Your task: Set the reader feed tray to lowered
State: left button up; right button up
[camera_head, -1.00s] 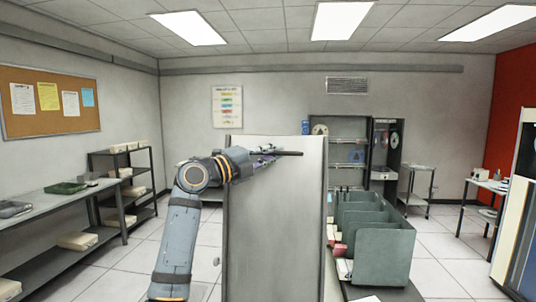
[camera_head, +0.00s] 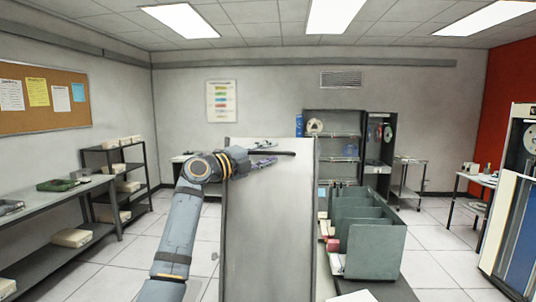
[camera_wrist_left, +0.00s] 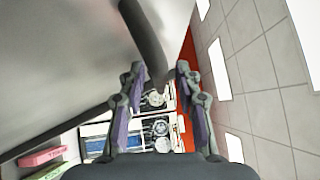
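A tall grey panel (camera_head: 266,225) stands upright in the middle of the head view; it seems to be the raised feed tray. A dark bar (camera_head: 272,154) runs along its top edge. My left gripper (camera_head: 264,162) is at the top of this panel, beside the bar. In the left wrist view my left gripper (camera_wrist_left: 158,70) has its two fingers apart, and the dark bar (camera_wrist_left: 146,40) comes down from the top with its end between or just beyond the fingertips. I cannot tell whether they touch. My right gripper is not in view.
A green-grey card bin (camera_head: 375,250) with dividers stands right of the panel. Side shelves (camera_head: 75,240) line the left wall, and a cabinet (camera_head: 333,150) stands at the back. Tiled floor (camera_head: 430,265) lies open at the right.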

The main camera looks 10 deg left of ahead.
pick_arm(q)
jog(key=shift+a, duration=0.15)
jog(key=v, duration=1.1)
jog(key=shift+s+a, duration=0.25)
jog(key=shift+s, duration=0.1)
